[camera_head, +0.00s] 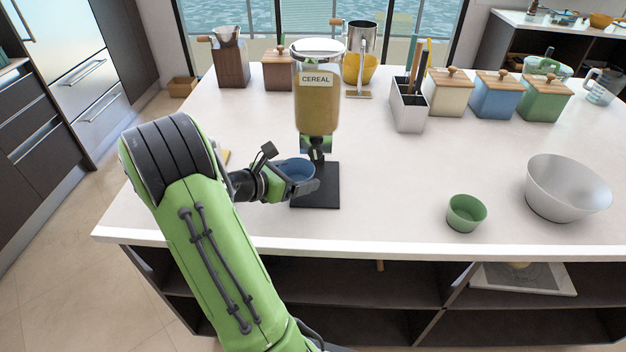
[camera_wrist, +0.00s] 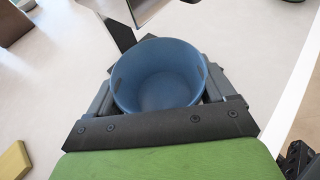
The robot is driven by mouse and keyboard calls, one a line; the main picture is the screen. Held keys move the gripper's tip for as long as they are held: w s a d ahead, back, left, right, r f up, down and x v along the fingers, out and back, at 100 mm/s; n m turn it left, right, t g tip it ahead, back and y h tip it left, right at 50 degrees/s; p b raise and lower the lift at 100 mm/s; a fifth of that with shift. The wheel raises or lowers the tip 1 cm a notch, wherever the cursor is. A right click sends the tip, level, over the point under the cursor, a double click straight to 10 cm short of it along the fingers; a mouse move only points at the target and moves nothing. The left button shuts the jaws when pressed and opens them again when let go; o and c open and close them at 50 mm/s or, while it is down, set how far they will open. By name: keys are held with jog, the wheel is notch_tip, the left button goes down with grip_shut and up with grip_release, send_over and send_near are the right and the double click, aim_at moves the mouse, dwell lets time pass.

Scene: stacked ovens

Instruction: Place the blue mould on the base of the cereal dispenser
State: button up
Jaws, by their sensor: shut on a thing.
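The blue mould (camera_head: 297,168) is a small round cup, upright in my gripper (camera_head: 305,186). In the wrist view the mould (camera_wrist: 160,78) sits between the two fingers of my gripper (camera_wrist: 158,90), which is shut on it. The cereal dispenser (camera_head: 316,100) stands on the counter with a clear, grain-filled body labelled CEREAL. Its flat dark base (camera_head: 318,200) shows under and to the right of the mould. The mould is over or at the left part of the base; I cannot tell whether it touches. Part of the base is hidden by the gripper.
A green mould (camera_head: 466,213) and a large metal bowl (camera_head: 566,188) stand to the right on the white counter (camera_head: 400,200). A utensil holder (camera_head: 408,108) and several lidded boxes stand at the back. A yellow block (camera_wrist: 14,160) lies left in the wrist view.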

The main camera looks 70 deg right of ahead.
aim_at(309, 166)
jog(key=s+d, duration=0.2)
jog(key=d, duration=0.1)
jog(key=s+d, duration=0.1)
jog(key=d, duration=0.1)
jog(key=shift+s+d+f+b, duration=0.1)
jog(key=shift+s+b, duration=0.05)
jog(key=shift+b, duration=0.2)
notch_tip(309, 166, down, 4)
jog(key=shift+r+b, duration=0.2)
jog(key=shift+b, duration=0.85)
jog(key=shift+r, duration=0.2)
jog(key=o, duration=0.9)
jog(key=shift+f, duration=0.15)
jog(key=shift+r, duration=0.2)
jog(key=p+v, duration=0.3)
jog(key=v, duration=0.9)
